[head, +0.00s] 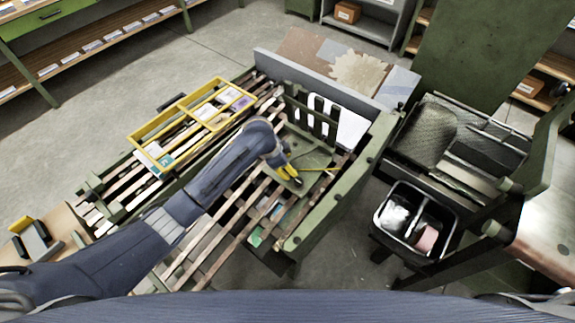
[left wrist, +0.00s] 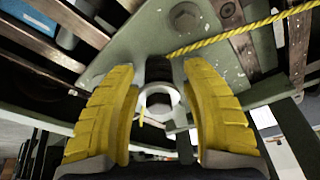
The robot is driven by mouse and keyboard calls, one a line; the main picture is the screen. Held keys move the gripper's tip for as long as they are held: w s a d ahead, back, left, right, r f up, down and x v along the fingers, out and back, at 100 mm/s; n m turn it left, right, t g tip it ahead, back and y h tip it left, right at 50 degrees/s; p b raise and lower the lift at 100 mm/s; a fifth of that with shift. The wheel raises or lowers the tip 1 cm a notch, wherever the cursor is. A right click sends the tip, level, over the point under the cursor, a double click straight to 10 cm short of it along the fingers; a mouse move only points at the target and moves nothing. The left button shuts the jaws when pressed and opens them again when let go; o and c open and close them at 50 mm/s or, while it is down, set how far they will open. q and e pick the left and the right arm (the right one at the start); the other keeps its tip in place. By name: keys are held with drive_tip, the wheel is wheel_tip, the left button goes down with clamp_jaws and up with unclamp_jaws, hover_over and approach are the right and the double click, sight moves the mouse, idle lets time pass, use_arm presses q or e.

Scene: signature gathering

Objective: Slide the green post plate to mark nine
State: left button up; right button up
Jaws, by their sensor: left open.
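The green post plate (head: 314,158) lies across the wooden slats of the green-framed bench, with upright green slats (head: 310,115) behind it. In the left wrist view the plate (left wrist: 135,42) shows chipped paint and a large bolt head. A short dark post with a pale metal ring (left wrist: 158,98) stands between the fingers. My left gripper (head: 291,173) is over the plate; its yellow fingers (left wrist: 159,88) are open, one on each side of the post, with gaps visible. A yellow rope (left wrist: 240,30) runs from near the post to the right. Mark nine cannot be made out.
A yellow divided frame (head: 148,150) sits on the slats at left. A green side rail (head: 340,205) bounds the bench at right. A black bin (head: 385,228) and a mesh-like tray (head: 425,128) stand beyond it. White sheets (head: 350,128) lie behind the upright slats.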

use_arm(q)
clamp_jaws()
idle(0.3)
drive_tip(key=shift+s, duration=0.1)
